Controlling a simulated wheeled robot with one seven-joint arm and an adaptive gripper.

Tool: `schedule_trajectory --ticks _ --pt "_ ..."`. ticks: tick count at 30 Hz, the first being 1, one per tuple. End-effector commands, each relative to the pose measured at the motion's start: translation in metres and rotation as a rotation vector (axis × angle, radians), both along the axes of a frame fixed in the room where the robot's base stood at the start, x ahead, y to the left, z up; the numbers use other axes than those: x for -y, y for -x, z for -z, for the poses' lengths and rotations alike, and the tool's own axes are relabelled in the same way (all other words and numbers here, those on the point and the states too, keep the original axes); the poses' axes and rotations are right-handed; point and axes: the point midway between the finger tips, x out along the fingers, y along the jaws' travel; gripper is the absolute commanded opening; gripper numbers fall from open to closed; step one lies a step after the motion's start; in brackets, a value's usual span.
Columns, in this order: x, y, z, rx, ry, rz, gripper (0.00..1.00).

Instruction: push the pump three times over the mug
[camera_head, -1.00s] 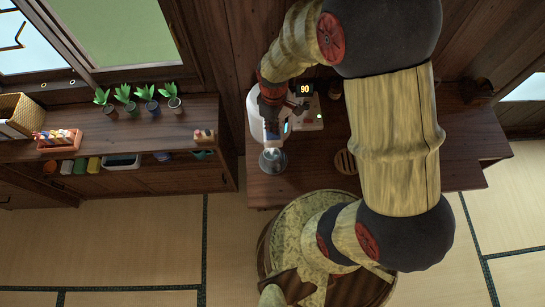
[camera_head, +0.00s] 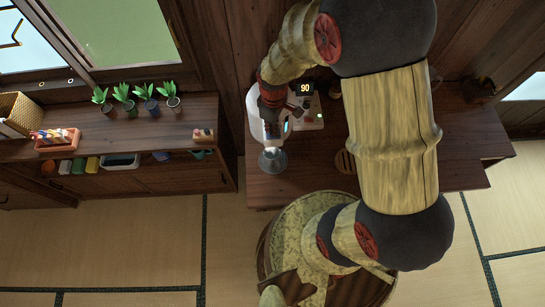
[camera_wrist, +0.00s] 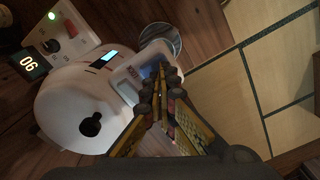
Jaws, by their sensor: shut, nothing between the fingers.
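The white pump dispenser (camera_head: 252,112) stands on the wooden counter, partly hidden by my arm. In the wrist view its rounded top (camera_wrist: 75,105) shows a dark hole, a small blue-lit screen and a pale front part under my fingers. A round grey vessel that looks like the mug (camera_head: 272,161) stands at its front; its rim also shows in the wrist view (camera_wrist: 165,35). My gripper (camera_wrist: 160,82) is shut and empty over the dispenser's front part. I cannot tell whether the fingertips touch it. In the head view my gripper (camera_head: 272,118) is small and dark.
A panel reading 90 (camera_head: 305,89), with a red knob and green light, is right of the dispenser. The left shelf (camera_head: 150,138) holds potted plants, a basket and a tray. Tatami floor is open in front.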

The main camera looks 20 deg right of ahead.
Motion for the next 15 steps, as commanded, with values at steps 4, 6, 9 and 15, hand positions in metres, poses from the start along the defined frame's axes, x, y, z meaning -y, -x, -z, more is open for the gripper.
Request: schedule_trajectory --ticks 4,6,9,15 --pt "0.0001 0.0004 0.0055 -0.001 0.000 0.000 0.00" --pt "0.0000 0.0004 0.0075 -0.001 0.000 0.000 0.00" --pt "0.0000 0.0006 0.0103 -0.001 0.000 0.000 0.00" --pt "0.0000 0.0006 0.0102 -0.001 0.000 0.000 0.00"
